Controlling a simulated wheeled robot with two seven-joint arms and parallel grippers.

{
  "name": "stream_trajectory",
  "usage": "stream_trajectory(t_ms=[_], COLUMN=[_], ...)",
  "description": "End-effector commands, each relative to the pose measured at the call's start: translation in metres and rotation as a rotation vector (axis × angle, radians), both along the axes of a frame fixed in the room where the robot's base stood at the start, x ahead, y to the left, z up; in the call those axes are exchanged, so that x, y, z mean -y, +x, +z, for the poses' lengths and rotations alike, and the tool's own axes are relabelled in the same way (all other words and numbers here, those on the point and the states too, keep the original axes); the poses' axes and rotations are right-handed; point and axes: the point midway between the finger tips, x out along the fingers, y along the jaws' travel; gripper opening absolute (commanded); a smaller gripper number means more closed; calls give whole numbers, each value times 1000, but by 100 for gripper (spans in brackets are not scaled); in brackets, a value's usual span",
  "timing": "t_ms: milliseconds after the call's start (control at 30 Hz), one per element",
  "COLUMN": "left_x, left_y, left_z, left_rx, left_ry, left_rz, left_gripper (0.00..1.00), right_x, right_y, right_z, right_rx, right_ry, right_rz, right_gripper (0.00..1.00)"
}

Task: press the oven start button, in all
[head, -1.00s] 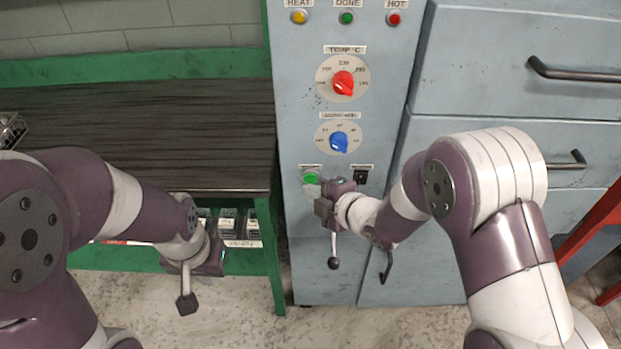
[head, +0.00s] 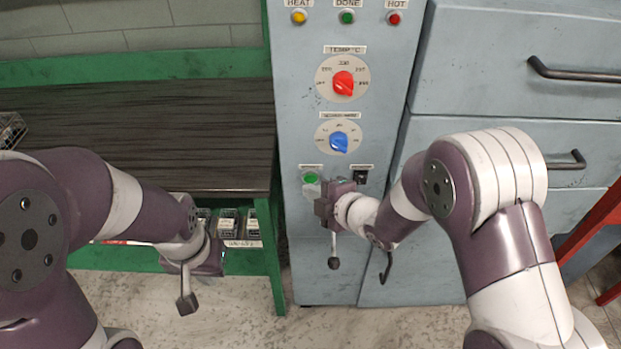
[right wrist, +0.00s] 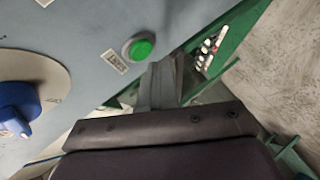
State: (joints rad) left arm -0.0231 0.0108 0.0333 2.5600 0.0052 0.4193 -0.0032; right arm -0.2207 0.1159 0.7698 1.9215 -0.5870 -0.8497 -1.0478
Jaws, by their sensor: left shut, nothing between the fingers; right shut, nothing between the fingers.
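The green start button (head: 311,178) sits low on the grey-blue oven panel (head: 300,100), under a small label. In the right wrist view the green button (right wrist: 140,48) stands out from the panel beside its label, uncovered. My right gripper (head: 322,207) is just below and right of the button in the head view. In the right wrist view its shut fingers (right wrist: 163,75) are close to the button; I cannot tell whether they touch the panel. My left gripper (head: 187,300) hangs low at the left, in front of the green bench, away from the panel.
A red dial (head: 343,83) and a blue dial (head: 338,142) are above the button. A black switch (head: 360,176) is to its right. A dark-topped workbench (head: 140,130) stands at the left. Drawers with handles (head: 575,72) are at the right.

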Motion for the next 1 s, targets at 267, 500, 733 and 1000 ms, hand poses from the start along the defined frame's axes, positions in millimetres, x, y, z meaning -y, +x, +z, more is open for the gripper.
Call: stream_trajectory(t_ms=[267,500,733,1000], left_x=[0,0,0,0], left_y=[0,0,0,0], left_z=[-2,-2,-2,-3], left_rx=[0,0,0,0], left_ry=[0,0,0,0], left_rz=[0,0,0,0], left_gripper=[0,0,0,0], right_x=[0,0,0,0], right_y=[6,9,9,12], right_z=[-1,0,0,0], right_rx=[-1,0,0,0], right_ry=[0,0,0,0], right_rz=[0,0,0,0], right_gripper=[0,0,0,0])
